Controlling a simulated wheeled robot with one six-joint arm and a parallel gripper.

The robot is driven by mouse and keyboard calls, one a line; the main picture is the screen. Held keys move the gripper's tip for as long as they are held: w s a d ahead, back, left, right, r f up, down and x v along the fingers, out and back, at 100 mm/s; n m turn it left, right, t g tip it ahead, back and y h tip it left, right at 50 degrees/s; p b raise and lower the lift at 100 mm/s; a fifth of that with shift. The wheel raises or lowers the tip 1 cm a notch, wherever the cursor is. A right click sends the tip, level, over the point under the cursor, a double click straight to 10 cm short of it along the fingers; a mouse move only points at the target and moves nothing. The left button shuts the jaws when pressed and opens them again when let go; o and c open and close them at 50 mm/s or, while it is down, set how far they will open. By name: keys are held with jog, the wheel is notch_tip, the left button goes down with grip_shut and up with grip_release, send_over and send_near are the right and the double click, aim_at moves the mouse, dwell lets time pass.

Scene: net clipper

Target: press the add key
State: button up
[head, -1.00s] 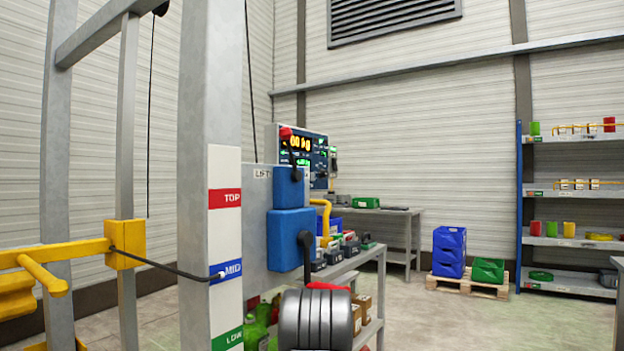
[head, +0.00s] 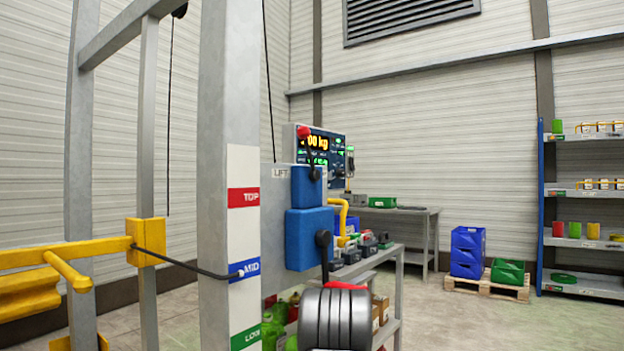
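The control panel (head: 340,152) stands in the middle of the head view, behind the lift post. It is dark blue with a pale edge, an amber display (head: 318,141) and several small green-lit marks. The add key cannot be told apart from the other marks at this size. A black lever tip (head: 314,172) stands in front of the panel's lower left. My gripper's fingers cannot be made out in this view.
A grey lift post (head: 215,110) with TOP, MID and LOW labels and blue boxes (head: 309,238) stands before the panel's left. A loaded grey bench (head: 399,262) stands below. Blue crates (head: 467,252) stand on a pallet at right. Open floor lies at lower right.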

grip_shut()
dwell(1.8)
